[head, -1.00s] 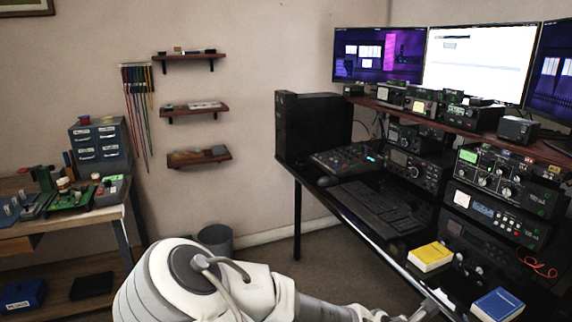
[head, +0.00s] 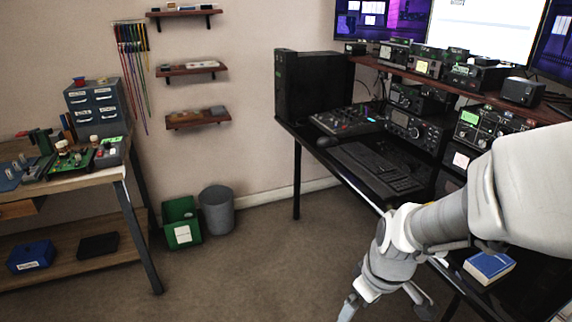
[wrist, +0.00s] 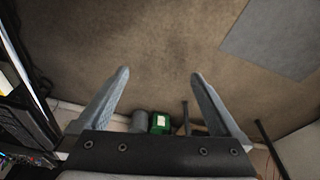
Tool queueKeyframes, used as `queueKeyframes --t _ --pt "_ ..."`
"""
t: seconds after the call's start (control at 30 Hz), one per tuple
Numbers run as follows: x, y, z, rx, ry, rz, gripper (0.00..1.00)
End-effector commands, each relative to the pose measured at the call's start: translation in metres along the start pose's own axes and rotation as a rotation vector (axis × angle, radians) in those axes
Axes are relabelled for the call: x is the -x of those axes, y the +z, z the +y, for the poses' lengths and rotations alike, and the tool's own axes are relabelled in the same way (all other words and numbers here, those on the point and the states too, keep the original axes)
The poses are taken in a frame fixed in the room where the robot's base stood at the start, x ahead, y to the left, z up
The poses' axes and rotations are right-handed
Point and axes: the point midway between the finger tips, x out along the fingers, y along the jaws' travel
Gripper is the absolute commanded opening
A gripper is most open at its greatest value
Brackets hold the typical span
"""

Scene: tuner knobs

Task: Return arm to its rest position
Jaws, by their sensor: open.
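My white arm (head: 440,220) reaches in from the right side of the head view and passes in front of the desk. My gripper (head: 385,310) hangs at its lower end, near the bottom of the picture, left of the desk's front edge and over the brown floor. In the wrist view my gripper (wrist: 160,75) shows two grey fingers spread wide with nothing between them. The arm hides part of the desk and of the radio stack at the right.
The black desk (head: 345,195) holds a keyboard (head: 375,170), radios and a blue book (head: 489,266). A green bin (head: 182,222) and a grey bin (head: 217,209) stand by the wall. A wooden workbench (head: 85,183) is at the left. The middle floor (head: 255,270) is clear.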

Motion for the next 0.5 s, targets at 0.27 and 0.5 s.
queueKeyframes --t 0.27,0.5 --pt "0.08 -0.004 -0.015 -0.24 0.012 0.142 1.0" --pt "0.137 0.012 -0.028 -0.433 0.085 0.225 1.0"
